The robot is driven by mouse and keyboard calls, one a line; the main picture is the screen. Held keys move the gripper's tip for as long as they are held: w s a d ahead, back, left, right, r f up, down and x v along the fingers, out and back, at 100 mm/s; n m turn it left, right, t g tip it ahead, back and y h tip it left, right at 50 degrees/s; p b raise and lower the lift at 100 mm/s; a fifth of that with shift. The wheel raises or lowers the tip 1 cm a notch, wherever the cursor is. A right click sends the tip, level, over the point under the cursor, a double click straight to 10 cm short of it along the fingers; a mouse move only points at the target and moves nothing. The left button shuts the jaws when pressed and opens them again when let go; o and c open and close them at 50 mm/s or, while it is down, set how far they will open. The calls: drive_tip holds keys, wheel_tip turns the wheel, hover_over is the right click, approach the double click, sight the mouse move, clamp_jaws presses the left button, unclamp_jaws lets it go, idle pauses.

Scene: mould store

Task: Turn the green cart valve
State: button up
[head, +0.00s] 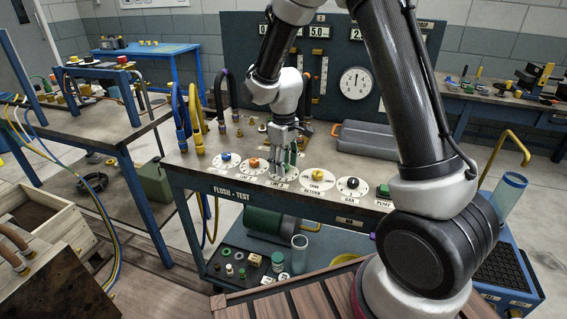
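The flush and test cart (205,178) has a row of round valve plates along its front top edge. A green valve (291,159) on the third plate shows partly behind and between the fingers of my gripper (284,165). My gripper points straight down at this plate, with its fingertips low around the green part. The fingers hide much of the valve, and I cannot tell whether they touch it or are closed on it.
Blue (226,157), orange (254,163), yellow (317,175) and black (352,183) knobs sit close on either side. Hoses (196,120) stand at the cart's left. A grey case (370,140) lies behind, below a gauge panel (357,82).

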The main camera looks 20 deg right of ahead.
drive_tip(key=shift+r, duration=0.1)
wheel_tip(320, 180, up, 12)
idle(0.5)
drive_tip(key=s+d+r+m+t, duration=0.1)
drive_tip(key=s+d+r+m, duration=0.1)
drive_tip(key=s+d, duration=0.3)
drive_tip(key=s+d+r+m+t, duration=0.2)
drive_tip(key=s+d+r, duration=0.3)
drive_tip(key=s, duration=0.7)
drive_tip(key=s+d+r+m+t, duration=0.1)
drive_tip(key=s+d+r+m, duration=0.2)
drive_tip(key=s, duration=0.6)
drive_tip(key=shift+s+d+r+m, duration=0.25)
drive_tip(key=shift+d+r+m, duration=0.25)
drive_tip(key=shift+d, duration=0.45)
drive_tip(key=shift+r, duration=0.1)
idle(3.2)
